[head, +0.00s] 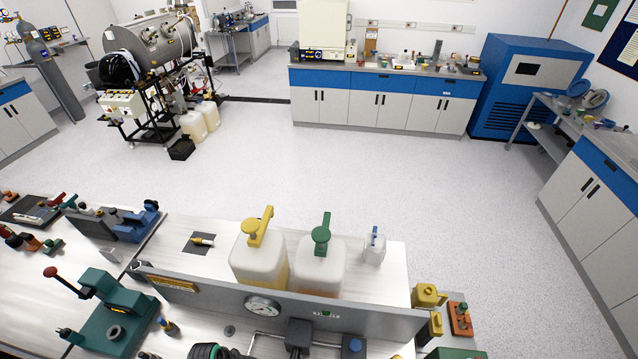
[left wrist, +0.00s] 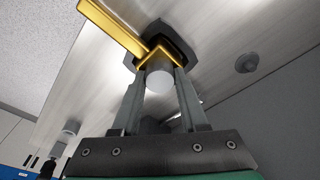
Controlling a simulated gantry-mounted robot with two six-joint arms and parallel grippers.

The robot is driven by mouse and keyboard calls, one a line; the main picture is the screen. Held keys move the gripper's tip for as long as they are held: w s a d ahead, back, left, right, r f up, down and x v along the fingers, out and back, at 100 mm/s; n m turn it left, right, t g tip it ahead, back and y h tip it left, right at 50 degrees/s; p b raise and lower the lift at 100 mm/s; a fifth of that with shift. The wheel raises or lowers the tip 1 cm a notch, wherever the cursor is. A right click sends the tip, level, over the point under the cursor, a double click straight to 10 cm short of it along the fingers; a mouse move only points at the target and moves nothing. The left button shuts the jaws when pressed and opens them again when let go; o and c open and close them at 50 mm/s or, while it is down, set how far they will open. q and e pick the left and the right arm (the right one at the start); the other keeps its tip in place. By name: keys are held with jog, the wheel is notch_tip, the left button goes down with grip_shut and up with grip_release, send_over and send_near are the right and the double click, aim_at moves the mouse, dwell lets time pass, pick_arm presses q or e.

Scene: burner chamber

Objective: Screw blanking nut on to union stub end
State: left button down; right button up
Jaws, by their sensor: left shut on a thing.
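In the left wrist view my left gripper (left wrist: 160,72) has its two grey fingers closed on a pale, round-ended piece (left wrist: 159,80). A gold collar (left wrist: 160,54) sits around or right behind this piece. A gold bar (left wrist: 112,24) runs from the collar to the upper left. A dark, angular body (left wrist: 172,34) lies behind the collar. I cannot tell for sure which of these is the blanking nut and which is the union stub end, or whether they are threaded together. Neither gripper shows clearly in the head view. My right gripper is in no view.
The head view shows a bench with a grey panel (head: 215,296) bearing a gauge (head: 263,306). Two capped containers, yellow-topped (head: 257,258) and green-topped (head: 319,264), stand behind it. A teal press (head: 113,318) stands at left, yellow and orange parts (head: 460,318) at right. Open floor lies beyond.

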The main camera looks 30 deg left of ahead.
pick_arm(q)
jog(key=shift+m, duration=0.5)
jog(key=shift+c, duration=0.2)
grip_release()
